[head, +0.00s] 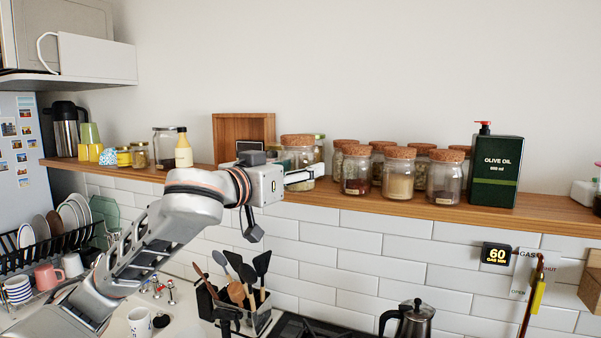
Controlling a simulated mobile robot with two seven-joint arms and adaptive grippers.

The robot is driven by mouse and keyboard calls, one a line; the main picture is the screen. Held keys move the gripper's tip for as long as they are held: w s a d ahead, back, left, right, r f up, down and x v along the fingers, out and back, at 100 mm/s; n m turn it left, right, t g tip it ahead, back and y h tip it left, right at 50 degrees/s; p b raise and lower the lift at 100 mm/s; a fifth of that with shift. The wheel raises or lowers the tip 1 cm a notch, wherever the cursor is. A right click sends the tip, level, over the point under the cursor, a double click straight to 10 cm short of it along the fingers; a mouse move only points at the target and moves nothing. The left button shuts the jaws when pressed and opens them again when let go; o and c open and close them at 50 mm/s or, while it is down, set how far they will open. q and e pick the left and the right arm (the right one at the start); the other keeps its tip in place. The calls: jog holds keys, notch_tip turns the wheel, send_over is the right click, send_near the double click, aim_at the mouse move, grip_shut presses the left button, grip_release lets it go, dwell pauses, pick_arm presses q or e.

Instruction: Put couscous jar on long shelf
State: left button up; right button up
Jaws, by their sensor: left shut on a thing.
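My left gripper (303,176) reaches in from the left to the long wooden shelf (470,212) and is shut on a cork-lidded glass jar (298,155). The jar is upright at the shelf, right of the wooden box; I cannot tell whether its base touches the wood. The gripper hides part of it, and no label on it is readable. Another cork-lidded jar with pale grainy contents (398,182) stands on the shelf farther right. I cannot tell from labels which jar is couscous. My right gripper is not in view.
Several cork-lidded jars (444,182) crowd the shelf right of the held jar. A dark green olive oil can (497,172) stands beyond them. An open wooden box (243,128) is at left. Below are a utensil holder (262,318) and a moka pot (415,322).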

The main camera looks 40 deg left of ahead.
pick_arm(q)
jog(key=shift+w+a, duration=0.15)
jog(key=shift+w, duration=0.25)
jog(key=w+a, duration=0.1)
jog(key=w, duration=0.6)
jog(key=w+a, duration=0.1)
jog(key=w, duration=0.3)
jog(key=shift+w+a+r, duration=0.1)
jog(key=shift+a, duration=0.2)
jog(key=shift+f, duration=0.45)
jog(key=shift+f+b, duration=0.35)
jog(key=shift+f, duration=0.1)
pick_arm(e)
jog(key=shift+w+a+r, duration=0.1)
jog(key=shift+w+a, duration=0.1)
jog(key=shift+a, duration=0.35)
pick_arm(q)
jog(key=shift+f, duration=0.6)
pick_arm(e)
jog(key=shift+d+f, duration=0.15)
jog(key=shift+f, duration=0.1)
